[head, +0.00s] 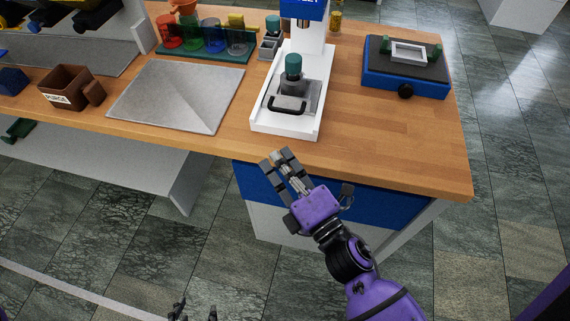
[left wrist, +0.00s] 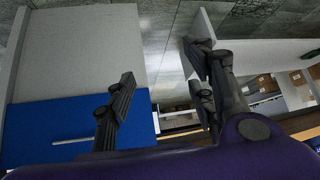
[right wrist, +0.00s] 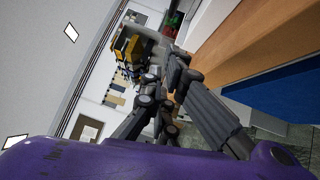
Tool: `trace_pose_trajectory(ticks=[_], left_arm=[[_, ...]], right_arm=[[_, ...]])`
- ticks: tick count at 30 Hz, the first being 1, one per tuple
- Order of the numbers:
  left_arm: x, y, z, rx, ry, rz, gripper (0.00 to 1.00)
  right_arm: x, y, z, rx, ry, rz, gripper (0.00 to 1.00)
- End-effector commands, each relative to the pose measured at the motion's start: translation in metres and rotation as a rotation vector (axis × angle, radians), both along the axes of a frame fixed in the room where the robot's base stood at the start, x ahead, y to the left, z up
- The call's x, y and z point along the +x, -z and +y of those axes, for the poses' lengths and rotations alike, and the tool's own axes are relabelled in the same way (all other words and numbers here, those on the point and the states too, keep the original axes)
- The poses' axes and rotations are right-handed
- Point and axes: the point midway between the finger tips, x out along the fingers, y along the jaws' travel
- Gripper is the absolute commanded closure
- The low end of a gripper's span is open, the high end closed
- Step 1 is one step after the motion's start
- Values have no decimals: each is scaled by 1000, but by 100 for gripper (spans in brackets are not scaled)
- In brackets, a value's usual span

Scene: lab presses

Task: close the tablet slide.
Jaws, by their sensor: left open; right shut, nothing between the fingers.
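The tablet press (head: 262,122) is white with a blue top and stands near the table's front edge. Its grey slide (head: 312,97) carries a teal-capped dark die (head: 293,68) and has a black handle (head: 287,105) facing the front. The slide sits forward of the press column. My right gripper (head: 276,158) is shut and empty, just off the table's front edge, in front of the press and apart from the handle. It also shows in the right wrist view (right wrist: 176,62). My left gripper (head: 193,311) is low at the bottom edge of the head view; its fingers are open in the left wrist view (left wrist: 160,62).
A grey plate (head: 175,95) lies left of the press, with a brown box (head: 66,88) beyond it. Coloured beakers (head: 213,36) stand behind on a green tray. A blue scale (head: 405,80) is at right. Bare wood lies between press and scale.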

Motion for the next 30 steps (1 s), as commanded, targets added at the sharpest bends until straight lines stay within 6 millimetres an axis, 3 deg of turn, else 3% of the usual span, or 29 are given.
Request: trace_pose_trajectory(ticks=[1, 8, 13, 19, 30], left_arm=[[6, -7, 0, -1, 0, -14, 50], [8, -16, 0, -2, -3, -22, 50], [-2, -16, 2, -2, -8, -6, 50], [-4, -17, 1, -4, -6, -1, 50], [1, -19, 0, -5, -4, -10, 50]], right_arm=[[12, -8, 7, 2, -3, -8, 100], [53, -13, 30, 3, -2, -5, 100], [77, -16, 21, -2, -1, -4, 100], [88, -15, 17, 1, -1, 1, 100], [89, -14, 16, 0, -1, 1, 100]])
